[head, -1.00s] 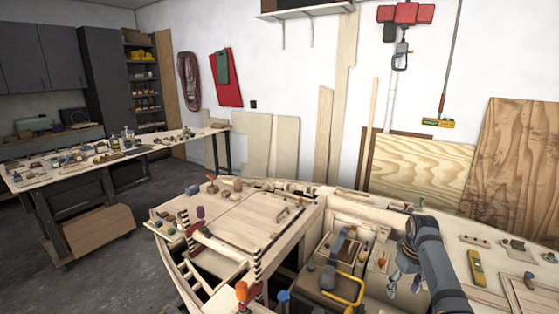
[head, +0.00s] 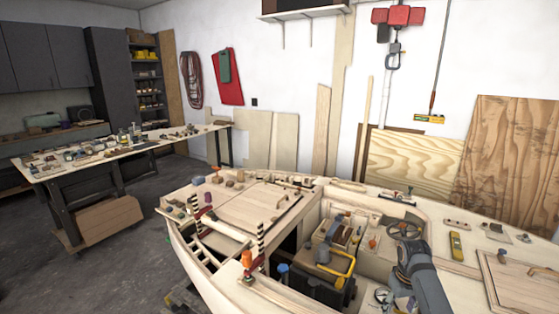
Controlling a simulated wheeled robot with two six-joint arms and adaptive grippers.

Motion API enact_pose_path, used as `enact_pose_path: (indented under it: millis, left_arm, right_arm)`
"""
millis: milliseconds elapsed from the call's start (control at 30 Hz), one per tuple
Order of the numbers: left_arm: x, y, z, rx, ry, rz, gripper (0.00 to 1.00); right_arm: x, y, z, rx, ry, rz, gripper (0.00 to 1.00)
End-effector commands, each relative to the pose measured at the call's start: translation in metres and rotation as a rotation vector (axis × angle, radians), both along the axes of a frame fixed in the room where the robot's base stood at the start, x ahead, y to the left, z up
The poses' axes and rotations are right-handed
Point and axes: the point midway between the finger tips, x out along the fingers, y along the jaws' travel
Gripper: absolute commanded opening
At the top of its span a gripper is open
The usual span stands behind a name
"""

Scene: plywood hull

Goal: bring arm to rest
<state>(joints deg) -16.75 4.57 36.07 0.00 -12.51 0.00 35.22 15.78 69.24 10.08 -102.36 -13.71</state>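My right arm (head: 420,278) comes in from the bottom edge, right of centre, and reaches over the boat's cockpit beside the toolbox. Its dark elbow or wrist joint is uppermost. The gripper end hangs low near the bottom edge, partly hidden by the arm, and is too small to show whether the fingers are open. I cannot make out anything held. My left arm and gripper are not in view.
The plywood hull (head: 262,286) fills the foreground. A toolbox with a yellow handle (head: 342,265) stands in its cockpit. A dark steering wheel (head: 405,228) is just beyond my arm. A yellow level (head: 456,245) lies on the right deck. A cluttered workbench (head: 112,153) stands at left.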

Motion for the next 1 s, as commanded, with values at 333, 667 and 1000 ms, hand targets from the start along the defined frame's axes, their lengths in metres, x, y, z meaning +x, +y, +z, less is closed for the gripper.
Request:
enact_pose_path:
  millis: [333, 667, 1000]
  left_arm:
    - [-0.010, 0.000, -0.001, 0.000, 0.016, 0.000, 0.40]
    - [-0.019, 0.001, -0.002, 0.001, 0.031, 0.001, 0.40]
    - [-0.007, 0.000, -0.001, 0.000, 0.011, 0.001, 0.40]
  right_arm:
    - [-0.087, 0.045, -0.058, -0.048, -0.086, 0.030, 0.63]
    - [-0.197, 0.089, -0.056, -0.035, -0.200, 0.014, 0.63]
    - [-0.262, 0.107, -0.022, -0.012, -0.272, -0.027, 0.63]
